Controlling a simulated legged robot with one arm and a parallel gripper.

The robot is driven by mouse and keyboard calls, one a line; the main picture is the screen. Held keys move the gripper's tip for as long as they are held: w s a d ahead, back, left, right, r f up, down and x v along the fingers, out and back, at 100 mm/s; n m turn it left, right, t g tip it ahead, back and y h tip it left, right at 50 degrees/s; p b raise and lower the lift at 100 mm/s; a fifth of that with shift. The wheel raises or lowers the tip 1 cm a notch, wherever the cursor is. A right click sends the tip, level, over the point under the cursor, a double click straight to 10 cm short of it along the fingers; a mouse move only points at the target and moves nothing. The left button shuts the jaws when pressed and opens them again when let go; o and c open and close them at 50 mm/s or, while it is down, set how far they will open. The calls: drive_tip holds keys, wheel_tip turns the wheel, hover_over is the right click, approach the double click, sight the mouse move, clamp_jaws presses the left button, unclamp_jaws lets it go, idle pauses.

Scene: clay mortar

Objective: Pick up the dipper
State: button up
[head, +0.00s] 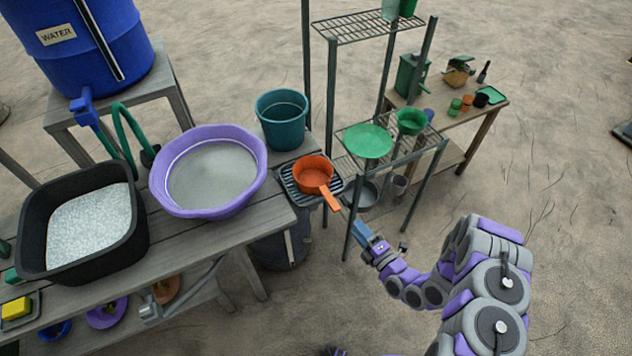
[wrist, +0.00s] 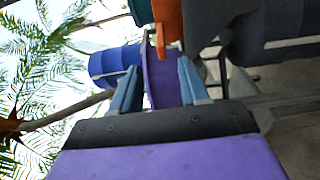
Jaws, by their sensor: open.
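The orange dipper (head: 313,174) sits on a dark slatted rack (head: 291,186) at the right end of the grey table. Its handle points down and right, past the rack, toward my gripper (head: 366,240). My gripper is open and empty, in the air below and right of the handle, apart from it. In the wrist view, my two blue fingers (wrist: 160,88) are spread. The orange dipper (wrist: 168,18) shows at the top, beyond the fingertips, with its handle hanging down. The dipper is partly cut off there.
A purple basin (head: 247,186) of grey material and a teal bucket (head: 282,133) stand on the table beside the dipper. A black tub (head: 37,235) of white grains is at left. A metal shelf (head: 403,160) with green dishes stands close behind my gripper. Open sandy ground lies to the right.

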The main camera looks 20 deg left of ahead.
drive_tip(key=b, duration=0.2)
approach(322, 186)
drive_tip(key=shift+w+f+b+x, duration=0.15)
drive_tip(key=shift+b+x, duration=0.2)
drive_tip(key=shift+x, duration=0.4)
drive_tip(key=shift+f+b+x, duration=0.15)
drive_tip(key=shift+b+x, duration=0.15)
drive_tip(key=shift+x, duration=0.45)
drive_tip(key=shift+w+f+b+x, duration=0.15)
drive_tip(key=shift+b+x, duration=0.2)
drive_tip(key=shift+x, duration=0.45)
drive_tip(key=shift+s+d, duration=0.1)
drive_tip(key=shift+d, duration=0.05)
drive_tip(key=shift+c, duration=0.4)
clamp_jaws()
